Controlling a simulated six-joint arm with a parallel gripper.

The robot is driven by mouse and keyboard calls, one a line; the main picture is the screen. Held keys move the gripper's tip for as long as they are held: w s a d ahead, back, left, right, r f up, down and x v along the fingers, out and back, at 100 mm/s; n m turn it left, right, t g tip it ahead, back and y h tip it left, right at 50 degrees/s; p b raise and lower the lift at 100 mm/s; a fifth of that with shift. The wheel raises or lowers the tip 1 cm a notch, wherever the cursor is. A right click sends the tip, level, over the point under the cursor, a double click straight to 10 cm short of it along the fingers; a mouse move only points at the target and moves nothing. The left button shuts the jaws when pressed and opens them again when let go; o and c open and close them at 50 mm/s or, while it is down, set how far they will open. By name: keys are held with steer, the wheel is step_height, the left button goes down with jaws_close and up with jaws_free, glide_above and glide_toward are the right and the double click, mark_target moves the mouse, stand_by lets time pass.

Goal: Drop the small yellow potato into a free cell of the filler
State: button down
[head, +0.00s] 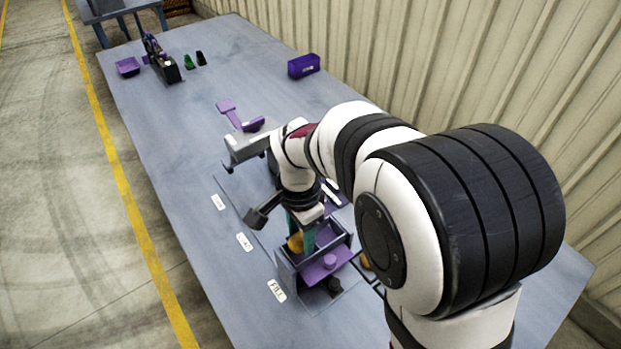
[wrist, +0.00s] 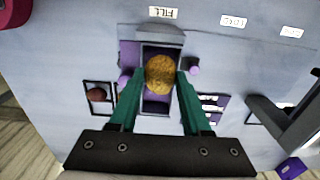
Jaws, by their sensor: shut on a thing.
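The small yellow potato (wrist: 160,72) is between the green fingers of my gripper (wrist: 161,84), which is shut on it. In the head view the potato (head: 295,242) shows beside the green fingers (head: 303,236), over the filler. The filler (head: 285,270) is a grey box with purple parts, near the "FILL" label. In the wrist view the filler (wrist: 160,33) lies behind the potato, with a purple recess showing just below it. The potato and fingers hide much of its inside, so I cannot tell which cells are free.
A reddish potato (wrist: 97,95) lies in a dark-framed opening left of the filler in the wrist view. Labels (head: 244,241) line the table. A grey machine (head: 245,146) stands farther back; a purple bin (head: 303,66) is near the wall. The table's left side is mostly clear.

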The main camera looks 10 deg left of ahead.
stand_by(0.3)
jaws_free()
stand_by(0.3)
steer(key=shift+r, duration=3.45)
steer(key=s+d+n+y, duration=0.1)
steer(key=s+d, duration=0.6)
steer(key=s, duration=0.2)
steer(key=s+d+n, duration=0.2)
steer(key=s+d, duration=0.5)
steer(key=s, duration=0.3)
steer(key=shift+s+r+y, duration=0.15)
steer(key=shift+r+y, duration=0.15)
steer(key=shift+y, duration=0.1)
